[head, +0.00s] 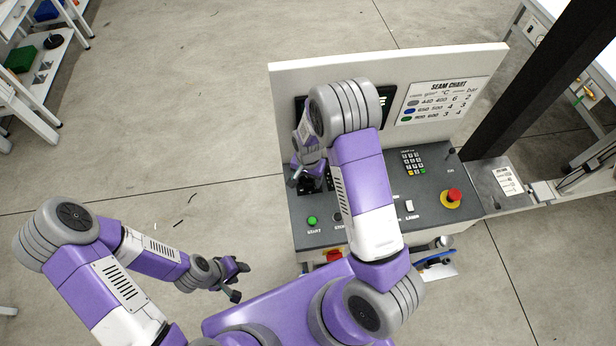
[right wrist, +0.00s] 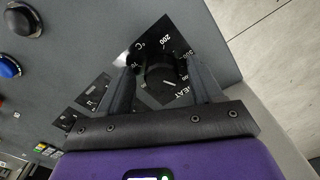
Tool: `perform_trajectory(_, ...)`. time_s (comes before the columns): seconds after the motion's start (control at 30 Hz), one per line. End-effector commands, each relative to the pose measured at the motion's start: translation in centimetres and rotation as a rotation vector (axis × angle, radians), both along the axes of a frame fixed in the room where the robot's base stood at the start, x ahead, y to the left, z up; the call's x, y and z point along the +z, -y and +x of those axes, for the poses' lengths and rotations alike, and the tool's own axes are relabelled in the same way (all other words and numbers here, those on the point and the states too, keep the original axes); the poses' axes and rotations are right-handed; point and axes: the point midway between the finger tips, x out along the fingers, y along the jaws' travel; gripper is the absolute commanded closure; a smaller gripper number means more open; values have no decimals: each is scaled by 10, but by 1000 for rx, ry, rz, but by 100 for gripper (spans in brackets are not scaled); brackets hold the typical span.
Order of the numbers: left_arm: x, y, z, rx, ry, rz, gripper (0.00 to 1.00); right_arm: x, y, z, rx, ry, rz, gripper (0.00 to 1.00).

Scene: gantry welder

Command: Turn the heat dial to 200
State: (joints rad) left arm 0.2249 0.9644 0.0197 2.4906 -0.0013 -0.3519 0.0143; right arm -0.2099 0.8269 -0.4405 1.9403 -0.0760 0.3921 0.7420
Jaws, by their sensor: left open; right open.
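The heat dial (right wrist: 160,76) is a black round knob on a dark square scale plate (right wrist: 158,36) marked HEAT, °C and 200. A white pointer line shows on the knob, but I cannot tell its exact reading. My right gripper (right wrist: 161,68) is open, with one finger on each side of the dial; I cannot tell whether they touch it. In the head view the right gripper (head: 305,182) is over the left part of the control panel (head: 385,190), and my arm hides the dial. My left gripper (head: 238,281) is open and empty, left of the panel.
Two smaller dark dial plates (right wrist: 92,92) sit beside the heat dial. A green start button (head: 312,220), a keypad (head: 412,162) and a red emergency stop (head: 453,195) are on the panel. A seam chart (head: 444,98) hangs on the backboard. Open floor lies left.

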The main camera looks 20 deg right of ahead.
Motion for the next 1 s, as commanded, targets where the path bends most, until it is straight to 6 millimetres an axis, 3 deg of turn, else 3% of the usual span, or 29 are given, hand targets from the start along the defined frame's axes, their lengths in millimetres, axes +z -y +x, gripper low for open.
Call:
perform_trajectory(0.17, 0, 0, 0, 0, 0, 0, 57, 0, 0, 0, 0, 0, 0, 35)
perform_trajectory(0.53, 0, 0, 0, 0, 0, 0, 57, 0, 0, 0, 0, 0, 0, 91)
perform_trajectory(1.0, -9, 0, 0, 0, 0, 0, 57, -1, 0, 1, 125, 2, 1, 91)
